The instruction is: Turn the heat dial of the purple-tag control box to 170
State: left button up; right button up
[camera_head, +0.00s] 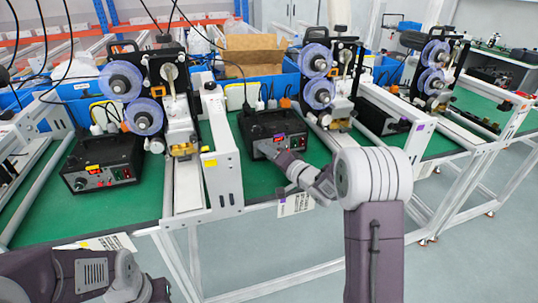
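The purple-tag control box (268,124) is a black box on the green bench in the middle station. A small purple tag and a red lit display show on its front, but the display digits are too small to read. My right gripper (263,150) is at the left part of this front face. The gripper covers the heat dial there, so I cannot see the dial or whether the fingers touch or grip it. My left gripper (153,291) is low at the bottom left, away from the boxes; its fingers are not clear.
A yellow-tag control box (105,157) stands in the left station. Coder machines with purple reels (143,116) stand beside the boxes. A white upright frame (222,150) is left of the middle box. Paper labels (296,204) hang at the bench's front edge.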

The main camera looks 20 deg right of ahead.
jog(key=shift+o, duration=0.3)
jog(key=shift+s+d+f+b, duration=0.1)
jog(key=shift+s+b, duration=0.15)
jog(key=shift+b, duration=0.1)
jog(key=b+v, duration=0.5)
jog(key=v, duration=0.3)
jog(key=shift+s, duration=0.35)
jog(key=shift+d, duration=0.1)
